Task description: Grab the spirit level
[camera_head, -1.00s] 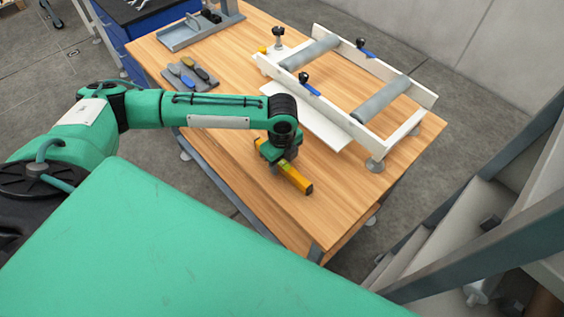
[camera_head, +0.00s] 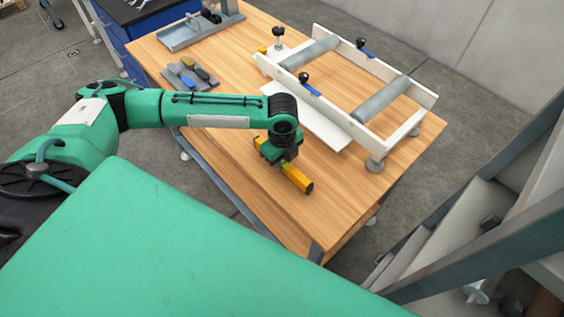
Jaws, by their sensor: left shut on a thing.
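The yellow spirit level (camera_head: 298,180) shows in the head view over the near part of the wooden workbench. My left gripper (camera_head: 282,163) points down and is shut on it around its middle. The gripper hides part of the level; a short yellow end shows at the upper left and a longer end at the lower right. I cannot tell for sure whether the level touches the bench top. My right gripper is not in view.
On the workbench (camera_head: 225,50), a white roller frame (camera_head: 352,62) stands at the back right, a white board (camera_head: 318,122) beside it. Trowels (camera_head: 190,75) lie at the left, near a grey tray (camera_head: 188,35). Grey metal steps (camera_head: 450,230) stand at the right.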

